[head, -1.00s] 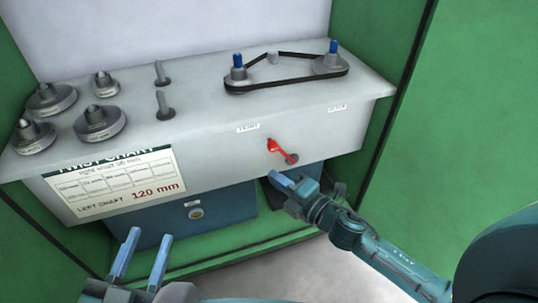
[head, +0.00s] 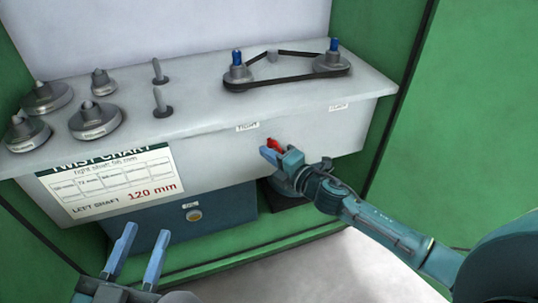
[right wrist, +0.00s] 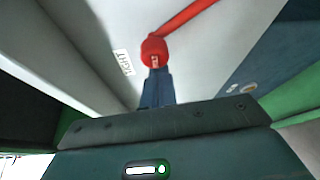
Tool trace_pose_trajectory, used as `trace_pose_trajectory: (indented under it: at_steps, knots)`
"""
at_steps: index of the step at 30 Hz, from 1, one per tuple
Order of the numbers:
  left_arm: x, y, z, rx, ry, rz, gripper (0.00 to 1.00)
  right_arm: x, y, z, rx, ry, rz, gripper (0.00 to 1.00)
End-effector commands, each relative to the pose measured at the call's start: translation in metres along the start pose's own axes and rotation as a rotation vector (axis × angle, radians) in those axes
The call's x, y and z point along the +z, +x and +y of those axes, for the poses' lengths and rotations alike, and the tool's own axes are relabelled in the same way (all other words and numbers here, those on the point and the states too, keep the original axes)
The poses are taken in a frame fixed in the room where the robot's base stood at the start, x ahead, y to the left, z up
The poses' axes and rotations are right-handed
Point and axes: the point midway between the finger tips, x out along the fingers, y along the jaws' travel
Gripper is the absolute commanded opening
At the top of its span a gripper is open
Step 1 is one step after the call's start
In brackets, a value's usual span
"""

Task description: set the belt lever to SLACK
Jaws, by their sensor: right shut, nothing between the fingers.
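The red belt lever (head: 272,141) is on the front face of the grey machine. Its knob end points up and left, towards the TIGHT label (head: 247,126); its pivot is hidden behind my right gripper. A second label (head: 339,106), too small to read, is further right. My right gripper (head: 268,155) is shut and empty, its fingertips at the lever's knob. In the right wrist view the red knob (right wrist: 153,50) sits just beyond the shut fingertips (right wrist: 156,78); I cannot tell whether they touch. My left gripper (head: 140,248) is open and empty at the lower left.
The belt (head: 285,79) runs around pulleys on the machine top (head: 205,95). Several stepped grey pulleys (head: 95,120) and two pegs (head: 160,103) stand to the left. A chart (head: 115,185) is on the front. Green panels (head: 465,120) flank the machine.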

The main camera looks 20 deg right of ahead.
Motion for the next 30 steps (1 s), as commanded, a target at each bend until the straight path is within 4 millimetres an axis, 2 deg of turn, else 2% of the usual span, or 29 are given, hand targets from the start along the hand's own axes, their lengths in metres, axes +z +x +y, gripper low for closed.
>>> trace_pose_trajectory:
  at_steps: [8,19,24,30]
  knots:
    - [0.002,-0.001,0.0,0.001,-0.001,-0.002,0.36,0.001,0.0,0.0,0.005,0.011,-0.001,0.0]
    - [0.006,-0.002,0.001,0.002,-0.013,-0.008,0.36,0.01,-0.004,0.005,0.062,0.144,-0.003,0.0]
    - [0.007,-0.003,0.002,0.002,-0.018,-0.006,0.36,0.016,-0.007,0.007,0.1,0.235,-0.006,0.0]
    - [0.007,-0.003,0.002,0.004,-0.025,-0.002,0.36,0.033,-0.013,0.015,0.1,0.228,-0.006,0.0]
